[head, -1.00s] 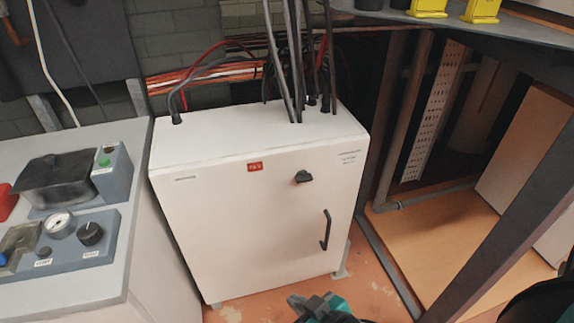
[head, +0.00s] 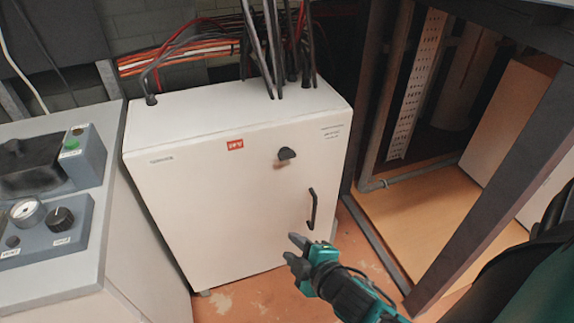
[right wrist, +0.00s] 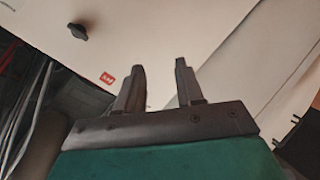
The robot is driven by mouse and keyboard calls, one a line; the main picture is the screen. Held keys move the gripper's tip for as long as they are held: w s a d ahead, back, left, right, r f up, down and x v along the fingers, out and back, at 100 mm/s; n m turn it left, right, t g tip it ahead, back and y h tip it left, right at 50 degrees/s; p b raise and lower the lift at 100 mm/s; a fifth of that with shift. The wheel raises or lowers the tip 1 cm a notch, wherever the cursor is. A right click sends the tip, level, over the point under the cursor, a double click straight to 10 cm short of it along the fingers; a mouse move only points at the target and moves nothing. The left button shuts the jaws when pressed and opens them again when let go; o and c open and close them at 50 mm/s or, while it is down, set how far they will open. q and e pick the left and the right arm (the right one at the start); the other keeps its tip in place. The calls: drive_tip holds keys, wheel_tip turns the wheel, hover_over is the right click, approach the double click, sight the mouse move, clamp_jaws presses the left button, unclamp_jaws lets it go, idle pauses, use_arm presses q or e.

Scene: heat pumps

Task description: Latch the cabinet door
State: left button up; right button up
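The white cabinet (head: 230,190) stands on the floor with its front door closed or nearly so; I cannot tell if it is flush. A black rotary latch knob (head: 287,154) sits on the upper right of the door, and a black bar handle (head: 311,208) is below it. The knob also shows in the right wrist view (right wrist: 79,31). My right gripper (head: 294,248) is in front of the door, below and left of the handle, apart from the knob. Its two fingers stand apart with nothing between them in the right wrist view (right wrist: 160,85). My left gripper is out of view.
A grey control console (head: 45,215) with a gauge (head: 26,212) and knobs stands left of the cabinet. Black cables (head: 270,50) rise from the cabinet top. A dark metal frame post (head: 490,200) stands to the right. Some floor is free in front of the cabinet.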

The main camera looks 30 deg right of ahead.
sight(289, 158)
drive_tip(key=o, duration=0.3)
drive_tip(key=w+d+n+t+h+b, duration=0.1)
drive_tip(key=w+d+n+b, duration=0.2)
drive_tip(key=n, duration=0.5)
drive_tip(key=shift+w+d+t+h, duration=0.4)
drive_tip(key=shift+w+d, duration=0.25)
drive_tip(key=shift+d, duration=0.1)
drive_tip(key=o, duration=0.4)
drive_tip(key=w+d+r+n+t+h+b, duration=0.2)
drive_tip(key=w+d+r+n+b, duration=0.1)
drive_tip(key=n, duration=0.9)
drive_tip(key=shift+w+d+t+b, duration=0.3)
drive_tip(key=shift+w+d+t, duration=0.1)
drive_tip(key=shift+w+d, duration=0.25)
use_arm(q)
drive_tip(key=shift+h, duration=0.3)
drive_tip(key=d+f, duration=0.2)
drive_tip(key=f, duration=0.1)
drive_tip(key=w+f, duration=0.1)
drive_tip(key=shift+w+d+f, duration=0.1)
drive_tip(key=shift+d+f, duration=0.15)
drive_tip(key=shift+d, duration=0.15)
use_arm(e)
drive_tip(key=shift+n, duration=0.9)
drive_tip(key=x, duration=0.8)
drive_tip(key=r+x, duration=0.1)
drive_tip(key=x, duration=0.4)
drive_tip(key=shift+d, duration=0.25)
drive_tip(key=shift+c, duration=0.2)
